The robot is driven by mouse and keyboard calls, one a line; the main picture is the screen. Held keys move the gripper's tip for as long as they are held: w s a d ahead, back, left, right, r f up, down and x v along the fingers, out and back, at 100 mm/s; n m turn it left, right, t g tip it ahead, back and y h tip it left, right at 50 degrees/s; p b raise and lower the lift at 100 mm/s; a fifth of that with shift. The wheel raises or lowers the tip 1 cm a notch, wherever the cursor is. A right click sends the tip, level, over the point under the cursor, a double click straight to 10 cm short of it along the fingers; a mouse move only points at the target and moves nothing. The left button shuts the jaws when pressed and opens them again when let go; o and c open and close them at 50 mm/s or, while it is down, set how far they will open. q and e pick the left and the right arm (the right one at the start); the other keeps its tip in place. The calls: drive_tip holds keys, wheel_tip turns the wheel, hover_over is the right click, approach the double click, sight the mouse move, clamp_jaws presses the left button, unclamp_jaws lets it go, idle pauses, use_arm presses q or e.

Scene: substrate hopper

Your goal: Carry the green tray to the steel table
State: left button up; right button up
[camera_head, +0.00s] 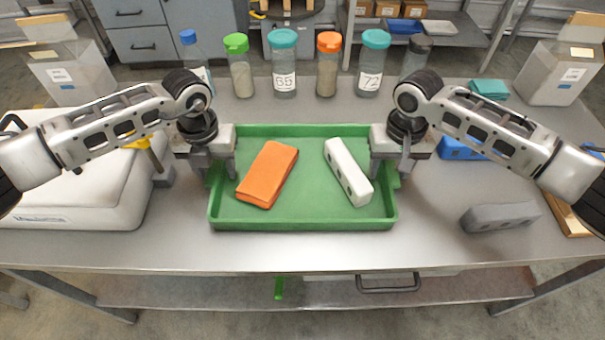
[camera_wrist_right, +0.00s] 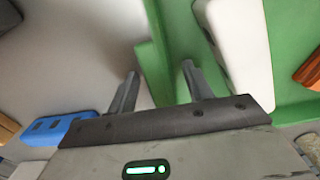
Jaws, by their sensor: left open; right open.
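The green tray (camera_head: 300,218) lies flat on the grey metal table in front of me. It holds an orange folded cloth (camera_head: 267,174) on its left and a white block with dark holes (camera_head: 347,171) on its right. My left gripper (camera_head: 217,178) is open at the tray's left end. My right gripper (camera_head: 390,178) is open at the tray's right end. In the right wrist view, my right gripper's two fingers (camera_wrist_right: 157,88) are apart, with the tray's green wall (camera_wrist_right: 157,65) between or just beyond them. I cannot tell whether the fingers touch it.
Capped bottles (camera_head: 284,65) stand in a row behind the tray. A white machine (camera_head: 75,190) stands at the left. A grey block (camera_head: 500,216) and a blue block (camera_head: 460,149) lie at the right. The table's front strip (camera_head: 300,252) is clear.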

use_arm(q)
drive_tip(key=shift+f, duration=0.1)
use_arm(e)
drive_tip(key=shift+f, duration=0.1)
use_arm(q)
clamp_jaws()
use_arm(e)
clamp_jaws()
use_arm(q)
drive_tip(key=shift+r, duration=0.2)
use_arm(e)
drive_tip(key=shift+r, duration=0.2)
